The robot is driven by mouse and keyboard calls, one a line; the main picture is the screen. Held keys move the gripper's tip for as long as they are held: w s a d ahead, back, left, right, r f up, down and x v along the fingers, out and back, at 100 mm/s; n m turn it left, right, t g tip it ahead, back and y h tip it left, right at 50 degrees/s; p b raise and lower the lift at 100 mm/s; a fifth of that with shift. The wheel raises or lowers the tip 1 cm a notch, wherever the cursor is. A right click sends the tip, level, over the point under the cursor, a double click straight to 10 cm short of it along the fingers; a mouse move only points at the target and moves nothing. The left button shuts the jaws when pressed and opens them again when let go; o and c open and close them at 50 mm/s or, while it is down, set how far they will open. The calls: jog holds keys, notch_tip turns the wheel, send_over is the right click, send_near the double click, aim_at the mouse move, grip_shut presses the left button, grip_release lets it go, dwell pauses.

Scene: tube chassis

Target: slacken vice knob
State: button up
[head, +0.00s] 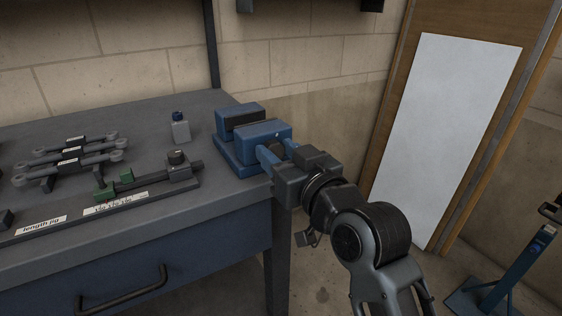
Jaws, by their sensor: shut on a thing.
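The blue vice (239,118) stands at the right corner of the grey workbench (90,112). Its dark jaws show between the blue blocks. My gripper (277,152) is at the front end of the vice, its blue fingers reaching to the vice's front face and a dark round part there, which I take to be the knob (273,146). The gripper is shut on this knob. The knob is mostly hidden by the fingers and wrist, so its turn angle cannot be seen.
Several grey rods (70,150) lie in a rack on the bench. A length jig (150,182) with green blocks and a small bottle (180,128) with a blue cap stand left of the vice. A white board (445,130) and a blue stand (508,268) are at right.

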jog(key=shift+s+a+f+n+b, duration=0.15)
jog(key=shift+n+b, duration=1.5)
jog(key=shift+n, duration=1.35)
jog(key=shift+w+a+f+n+b, duration=0.15)
jog(key=shift+n+b, duration=1.5)
jog(key=shift+n, duration=1.35)
jog(key=shift+s+f+n+b, duration=0.15)
jog(key=shift+n+b, duration=1.5)
jog(key=shift+n, duration=1.35)
jog(key=o, duration=1.1)
jog(key=shift+c, duration=0.2)
jog(key=shift+s, duration=0.1)
jog(key=v, duration=0.7)
jog(key=shift+s+d+p, duration=0.2)
jog(key=shift+s+p, duration=0.05)
jog(key=shift+p, duration=0.05)
